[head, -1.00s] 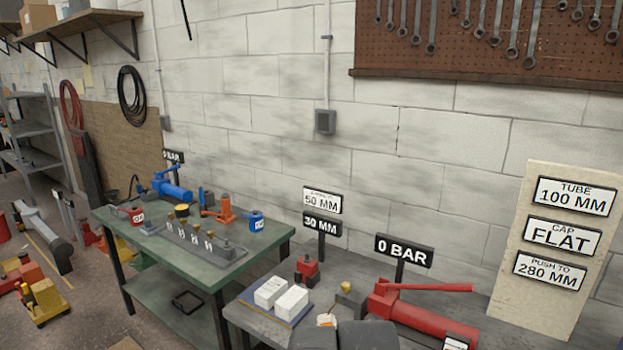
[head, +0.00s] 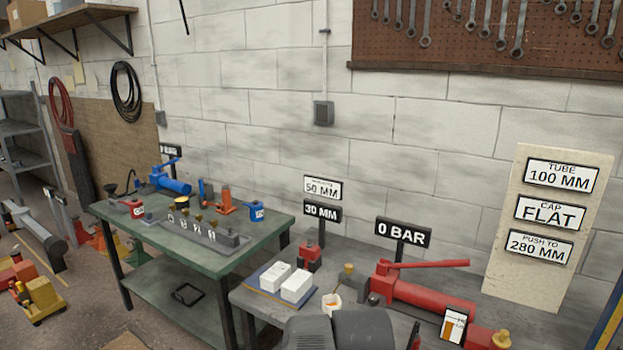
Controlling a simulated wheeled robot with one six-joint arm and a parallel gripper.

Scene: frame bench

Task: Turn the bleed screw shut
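The red hand pump (head: 425,298) lies on the grey bench at the lower right in the head view, with its red lever (head: 430,264) along its top. A sign reading 0 BAR (head: 403,232) stands behind it. A small brass-coloured knob (head: 502,337) sits on the red block at the pump's right end. I cannot tell whether this is the bleed screw, or how far it is turned. Dark grey parts of my own arm cover the bottom middle. My gripper's fingers do not show.
A white and orange gauge card (head: 454,325) stands before the pump. The green bench (head: 190,257) with blue and orange tools is further left.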

